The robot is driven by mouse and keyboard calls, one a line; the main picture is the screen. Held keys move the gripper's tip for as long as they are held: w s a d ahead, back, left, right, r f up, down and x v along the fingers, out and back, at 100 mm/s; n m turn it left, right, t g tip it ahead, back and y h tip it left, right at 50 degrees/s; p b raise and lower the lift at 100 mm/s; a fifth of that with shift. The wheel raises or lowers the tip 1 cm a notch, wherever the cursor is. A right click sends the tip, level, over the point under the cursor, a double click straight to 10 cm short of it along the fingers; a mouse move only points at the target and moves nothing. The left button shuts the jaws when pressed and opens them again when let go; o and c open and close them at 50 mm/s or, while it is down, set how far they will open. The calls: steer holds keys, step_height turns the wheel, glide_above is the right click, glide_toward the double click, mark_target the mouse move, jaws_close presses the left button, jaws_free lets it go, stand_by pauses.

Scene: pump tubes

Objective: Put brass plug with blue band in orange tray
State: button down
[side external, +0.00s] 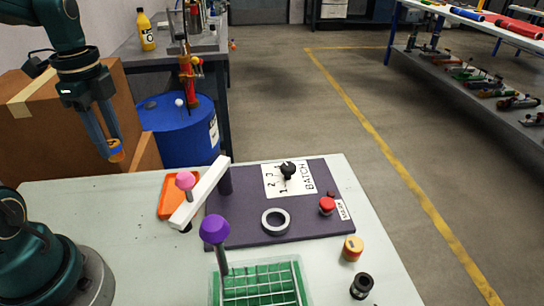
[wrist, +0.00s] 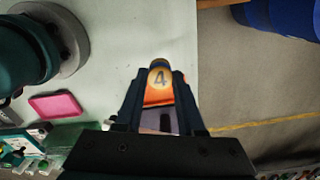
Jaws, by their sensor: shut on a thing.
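My gripper (side external: 112,150) is shut on the brass plug with blue band (side external: 116,154), high up near the far left of the table. In the wrist view the plug (wrist: 160,77) shows a "4" on its end between the fingertips. An orange patch between my fingers in the wrist view appears to be the tray (wrist: 156,98).
A purple knob (side external: 214,230), green rack (side external: 258,285), dark panel (side external: 245,225), another brass plug (side external: 352,248) and black part (side external: 362,286) occupy the table. A pink tray (wrist: 57,105) lies left.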

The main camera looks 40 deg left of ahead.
steer(key=w+d+f, duration=0.4)
steer(key=d, duration=0.1)
steer(key=w+d+f, duration=0.2)
steer(key=d, duration=0.1)
steer(key=shift+w, duration=0.1)
steer(key=shift+f, duration=2.05)
steer(key=shift+f, duration=0.15)
steer(key=c, duration=0.5)
jaws_free()
